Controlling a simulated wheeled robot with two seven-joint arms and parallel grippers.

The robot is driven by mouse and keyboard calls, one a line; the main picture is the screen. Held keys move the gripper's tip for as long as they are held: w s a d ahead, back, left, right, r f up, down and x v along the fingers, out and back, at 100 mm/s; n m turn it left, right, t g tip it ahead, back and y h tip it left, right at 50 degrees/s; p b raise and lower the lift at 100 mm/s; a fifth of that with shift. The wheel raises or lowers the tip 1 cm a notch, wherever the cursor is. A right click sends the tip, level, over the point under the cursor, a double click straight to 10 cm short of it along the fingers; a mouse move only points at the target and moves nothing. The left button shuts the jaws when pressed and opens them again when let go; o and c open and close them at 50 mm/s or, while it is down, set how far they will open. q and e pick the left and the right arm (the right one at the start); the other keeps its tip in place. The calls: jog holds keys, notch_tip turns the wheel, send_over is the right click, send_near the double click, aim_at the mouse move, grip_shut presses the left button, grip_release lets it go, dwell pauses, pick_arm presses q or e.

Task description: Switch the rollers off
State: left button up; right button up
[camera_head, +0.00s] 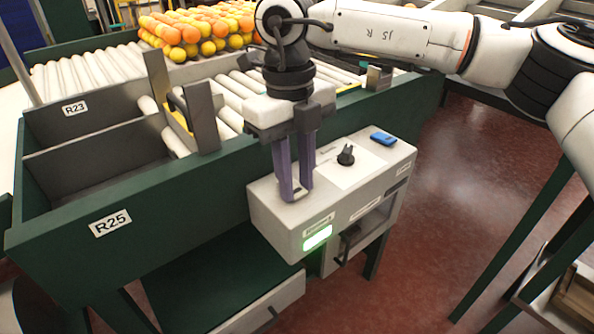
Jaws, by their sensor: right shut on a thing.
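A grey control box (277,217) is fixed to the side of the green roller frame. A green lamp (317,238) glows on its front. A black rotary knob (346,155) stands on a white plate on its top. My right gripper (294,192) points down at the left part of the box top, left of the knob and apart from it. Its purple fingers are shut on a small part at the box top, which they hide. White rollers (88,69) lie behind the box. My left gripper is not in view.
A blue item (383,138) lies on the box top at the right. Oranges and yellow fruit (190,35) are heaped at the back of the rollers. Grey dividers (95,130) stand at the left. Red floor (460,150) is open at the right.

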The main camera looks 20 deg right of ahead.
jog(key=shift+w+a+r+g+p, duration=0.15)
jog(key=shift+r+g+p, duration=0.25)
jog(key=shift+p, duration=0.2)
jog(key=shift+w+f+g+h, duration=0.1)
jog(key=shift+f+g+h, duration=0.05)
jog(key=shift+g+h, duration=0.15)
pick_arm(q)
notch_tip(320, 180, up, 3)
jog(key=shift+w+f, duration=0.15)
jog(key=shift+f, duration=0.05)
pick_arm(e)
jog(key=shift+w+f+g, duration=0.1)
jog(key=shift+g, duration=0.4)
jog(key=o, duration=1.1)
jog(key=shift+c, duration=0.2)
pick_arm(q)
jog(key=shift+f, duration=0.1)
pick_arm(e)
jog(key=v, duration=1)
jog(key=shift+a, duration=0.15)
